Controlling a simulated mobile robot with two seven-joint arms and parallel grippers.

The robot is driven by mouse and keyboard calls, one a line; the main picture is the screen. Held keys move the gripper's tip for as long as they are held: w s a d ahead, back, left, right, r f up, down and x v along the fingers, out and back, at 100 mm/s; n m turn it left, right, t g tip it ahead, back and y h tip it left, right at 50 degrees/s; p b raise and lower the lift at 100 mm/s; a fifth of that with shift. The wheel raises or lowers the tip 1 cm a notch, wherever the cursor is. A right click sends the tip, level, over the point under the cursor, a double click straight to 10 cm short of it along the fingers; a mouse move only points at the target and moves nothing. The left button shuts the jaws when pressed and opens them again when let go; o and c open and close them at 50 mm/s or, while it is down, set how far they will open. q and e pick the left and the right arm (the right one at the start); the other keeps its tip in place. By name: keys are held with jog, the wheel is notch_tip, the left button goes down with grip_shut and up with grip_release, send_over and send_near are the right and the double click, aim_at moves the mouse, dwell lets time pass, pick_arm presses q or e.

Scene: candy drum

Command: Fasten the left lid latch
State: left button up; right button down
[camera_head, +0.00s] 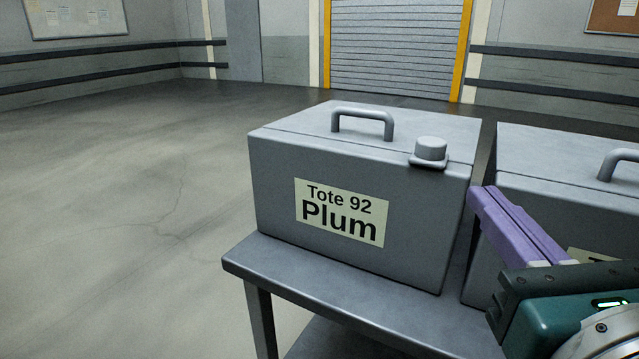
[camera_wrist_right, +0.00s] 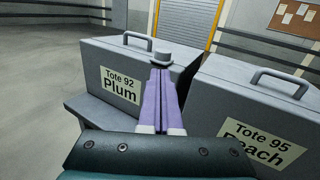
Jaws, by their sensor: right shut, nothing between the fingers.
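The left tote (camera_head: 410,240) is a grey box labelled "Tote 92 Plum"; its lid (camera_head: 300,122) looks closed. A round grey knob on a small plate (camera_head: 430,150), which looks like the latch, sits at the lid's front edge near the right corner. It also shows in the right wrist view (camera_wrist_right: 163,54), just beyond my fingertips. My right gripper (camera_head: 480,190) has purple fingers, shut and empty, to the right of the knob and lower in the head view. I cannot tell whether they touch the tote. My left gripper is not in view.
A second grey tote (camera_wrist_right: 215,95), labelled "Tote 95 Peach", stands close on the right, leaving a narrow gap. Both lids carry raised handles (camera_head: 363,118) (camera_wrist_right: 283,78). The totes stand on a grey table (camera_head: 300,272). Open floor (camera_head: 110,220) lies to the left.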

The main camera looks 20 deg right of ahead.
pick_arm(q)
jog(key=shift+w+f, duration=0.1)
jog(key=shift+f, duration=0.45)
pick_arm(e)
jog(key=shift+d+f+m+g+h, duration=0.2)
jog(key=shift+f+m, duration=0.1)
jog(key=shift+f, duration=0.15)
jog(key=shift+d+f+m+g+h, duration=0.1)
jog(key=shift+f+m+h, duration=0.15)
jog(key=shift+f, duration=0.2)
jog(key=p, duration=0.2)
send_near(436, 152)
jog(key=shift+y, duration=0.25)
jog(key=x, duration=0.5)
jog(key=shift+w+d+r, duration=0.1)
jog(key=shift+d, duration=0.05)
jog(key=shift+x, duration=0.75)
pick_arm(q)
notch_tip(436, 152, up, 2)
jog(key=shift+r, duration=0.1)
